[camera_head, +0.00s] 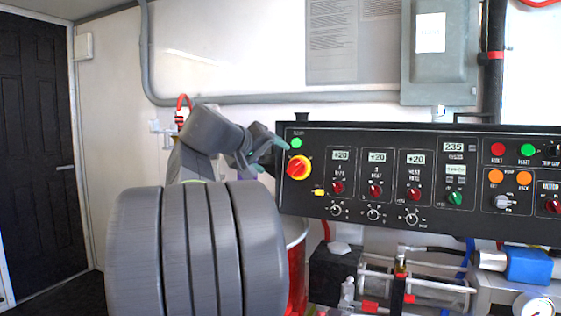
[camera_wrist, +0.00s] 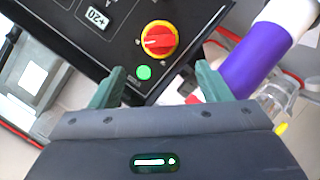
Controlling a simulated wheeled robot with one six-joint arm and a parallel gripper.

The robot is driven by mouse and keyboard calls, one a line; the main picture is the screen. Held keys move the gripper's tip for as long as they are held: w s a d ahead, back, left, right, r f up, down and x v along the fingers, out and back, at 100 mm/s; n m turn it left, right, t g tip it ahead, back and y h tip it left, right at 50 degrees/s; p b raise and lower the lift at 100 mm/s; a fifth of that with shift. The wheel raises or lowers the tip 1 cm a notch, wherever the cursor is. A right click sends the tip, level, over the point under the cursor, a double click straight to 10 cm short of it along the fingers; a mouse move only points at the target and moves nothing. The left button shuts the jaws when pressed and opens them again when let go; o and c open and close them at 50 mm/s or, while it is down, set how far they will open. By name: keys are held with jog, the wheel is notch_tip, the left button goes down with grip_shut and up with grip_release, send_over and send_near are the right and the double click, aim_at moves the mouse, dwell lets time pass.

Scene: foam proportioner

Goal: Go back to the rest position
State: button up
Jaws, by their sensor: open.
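My gripper (camera_head: 265,146) is at the left end of the black control panel (camera_head: 300,207), close to its upper left corner. In the wrist view my gripper (camera_wrist: 157,80) has its two green fingers spread apart with nothing held between them. Beyond the fingers are a lit green light (camera_wrist: 144,72) and a red and yellow rotary switch (camera_wrist: 157,40). In the head view the same switch (camera_head: 298,168) and green light (camera_head: 296,143) are just right of the fingers. I cannot tell whether the fingertips touch the panel.
A grey electrical box (camera_head: 439,60) and conduit (camera_head: 300,98) are on the wall above. Pipes, a blue valve (camera_head: 528,264) and a gauge (camera_head: 538,308) are below the panel. A dark door (camera_head: 40,140) is at the far left. A purple and white cylinder (camera_wrist: 250,62) is at right in the wrist view.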

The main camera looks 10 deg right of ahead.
aim_at(294, 167)
jog(key=shift+v, duration=1.05)
jog(key=x, duration=1.4)
jog(key=shift+b, duration=0.35)
jog(key=shift+s+a+r, duration=0.1)
jog(key=shift+a, duration=0.05)
